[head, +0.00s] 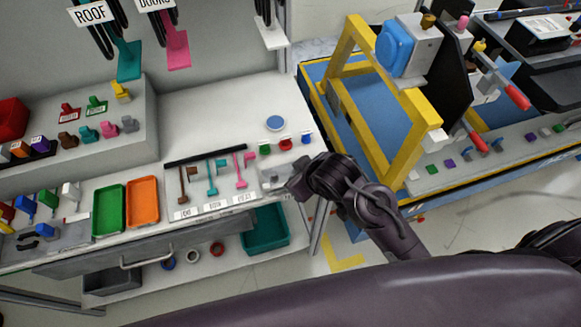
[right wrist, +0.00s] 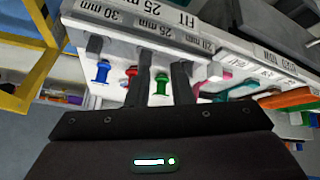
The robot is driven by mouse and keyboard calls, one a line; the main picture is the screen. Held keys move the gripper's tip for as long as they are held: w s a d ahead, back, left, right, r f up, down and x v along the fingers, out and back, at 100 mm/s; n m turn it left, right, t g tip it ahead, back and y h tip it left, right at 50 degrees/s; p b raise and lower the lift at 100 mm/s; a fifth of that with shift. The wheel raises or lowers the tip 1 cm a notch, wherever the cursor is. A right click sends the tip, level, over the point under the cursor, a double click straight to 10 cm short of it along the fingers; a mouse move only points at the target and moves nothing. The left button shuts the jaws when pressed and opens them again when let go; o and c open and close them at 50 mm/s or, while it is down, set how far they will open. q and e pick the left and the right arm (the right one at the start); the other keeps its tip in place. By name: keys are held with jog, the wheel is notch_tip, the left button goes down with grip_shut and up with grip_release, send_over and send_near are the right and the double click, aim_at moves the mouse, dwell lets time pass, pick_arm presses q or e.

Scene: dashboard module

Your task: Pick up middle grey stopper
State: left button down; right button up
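My right gripper (right wrist: 163,74) reaches over the right end of the workbench, with its two dark fingers apart. In the head view the right gripper (head: 284,186) is small beside the bench's front right corner. In the right wrist view a dark grey stopper (right wrist: 97,46) stands near the 30 mm label, left of the fingers. A lighter grey one (right wrist: 215,70) stands right of the fingers, near the 20 mm label. The middle grey stopper, by the 25 mm label, seems covered by the left finger; I cannot tell whether they touch. Nothing is visibly held. My left gripper is out of view.
Blue (right wrist: 103,72), red (right wrist: 132,72) and green (right wrist: 162,83) pegs stand beyond the grey stoppers. Brown, teal and pink tools (head: 240,170) lie left of my right gripper. Green (head: 109,208) and orange (head: 143,203) trays are farther left. A yellow-framed fixture (head: 410,135) stands right.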

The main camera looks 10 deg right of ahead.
jog(key=w+a+r+n+y, duration=0.1)
jog(key=a, duration=0.1)
jog(key=w+a+r+n+t, duration=0.1)
jog(key=w+a, duration=0.1)
jog(key=w+a+r+n+y, duration=0.1)
jog(key=a+n, duration=0.1)
jog(key=shift+w+a+r+y, duration=0.2)
jog(key=shift+w+y, duration=0.1)
jog(key=shift+w, duration=0.05)
jog(key=w+a+n+g+y, duration=0.1)
jog(key=a+n+g+y, duration=0.1)
jog(key=a+n+y, duration=0.3)
jog(key=d+n+g+h, duration=0.1)
jog(key=d, duration=0.1)
jog(key=d+n+g+h, duration=0.1)
jog(key=d, duration=0.2)
jog(key=d+n+g+h, duration=0.1)
jog(key=d+n, duration=0.1)
jog(key=d, duration=0.1)
jog(key=shift+w+f+g, duration=0.1)
jog(key=shift+g, duration=0.2)
jog(key=s+d+r+g+h, duration=0.1)
jog(key=d+g+h, duration=0.1)
jog(key=d, duration=0.6)
jog(key=x, duration=0.2)
jog(key=p+x, duration=0.1)
jog(key=x, duration=0.4)
jog(key=shift+s+a+p, duration=0.1)
jog(key=shift+a+p, duration=0.3)
grip_shut()
